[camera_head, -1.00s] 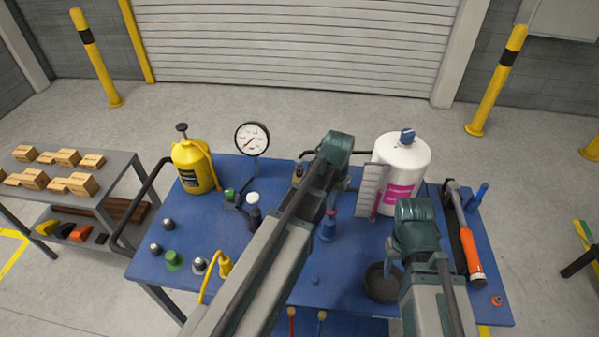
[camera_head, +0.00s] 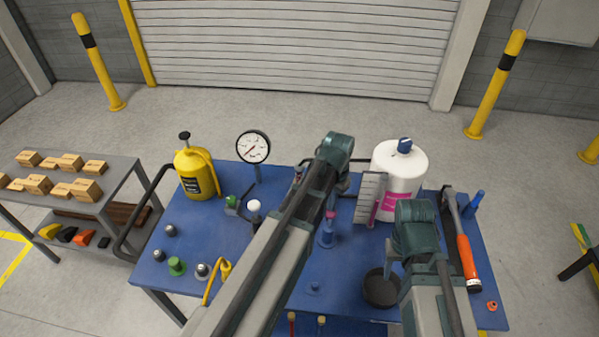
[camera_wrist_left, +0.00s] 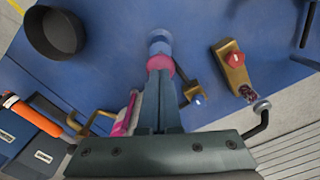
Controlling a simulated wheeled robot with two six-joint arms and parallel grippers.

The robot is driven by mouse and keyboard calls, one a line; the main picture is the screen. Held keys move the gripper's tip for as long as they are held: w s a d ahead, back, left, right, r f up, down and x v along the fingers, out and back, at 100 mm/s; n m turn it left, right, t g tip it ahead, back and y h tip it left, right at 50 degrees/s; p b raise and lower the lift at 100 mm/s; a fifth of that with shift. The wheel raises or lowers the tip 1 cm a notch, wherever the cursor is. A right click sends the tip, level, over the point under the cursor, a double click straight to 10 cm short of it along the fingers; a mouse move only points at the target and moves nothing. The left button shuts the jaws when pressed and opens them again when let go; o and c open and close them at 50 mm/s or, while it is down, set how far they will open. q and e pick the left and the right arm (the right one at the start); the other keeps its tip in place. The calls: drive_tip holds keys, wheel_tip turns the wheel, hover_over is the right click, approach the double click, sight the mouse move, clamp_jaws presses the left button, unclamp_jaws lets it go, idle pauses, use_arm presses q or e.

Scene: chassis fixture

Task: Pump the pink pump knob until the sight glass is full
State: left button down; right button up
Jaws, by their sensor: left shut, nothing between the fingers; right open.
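The pink pump knob (camera_wrist_left: 160,65) sits on a blue pump (camera_wrist_left: 160,43) in the left wrist view. In the head view the knob (camera_head: 331,215) tops the upright blue pump (camera_head: 326,238). My left gripper (camera_wrist_left: 161,80) is shut and empty, its fingertips at the knob's near edge; I cannot tell whether they touch. A pale scale plate (camera_head: 370,193) with a pink tube (camera_head: 374,213), apparently the sight glass, stands right of the pump; its fill level is unclear. My right gripper (camera_head: 388,262) is over the front right of the table, its fingers mostly hidden.
A white bottle (camera_head: 411,164) stands behind the plate. A dark round dish (camera_head: 379,290) lies below my right gripper, and an orange-handled hammer (camera_head: 466,258) at the right. A yellow can (camera_head: 197,178) and a gauge (camera_head: 253,147) stand at the left of the blue table (camera_head: 215,222).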

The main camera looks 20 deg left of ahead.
sight(330, 214)
use_arm(q)
drive_tip(key=shift+f, duration=0.1)
wheel_tip(330, 214, down, 5)
drive_tip(key=b, duration=0.5)
drive_tip(key=shift+f, duration=0.2)
wheel_tip(330, 214, up, 5)
drive_tip(key=p, duration=0.5)
drive_tip(key=shift+r, duration=0.2)
idle(1.2)
wheel_tip(330, 214, up, 6)
drive_tip(key=p, duration=0.6)
drive_tip(key=shift+r, duration=0.15)
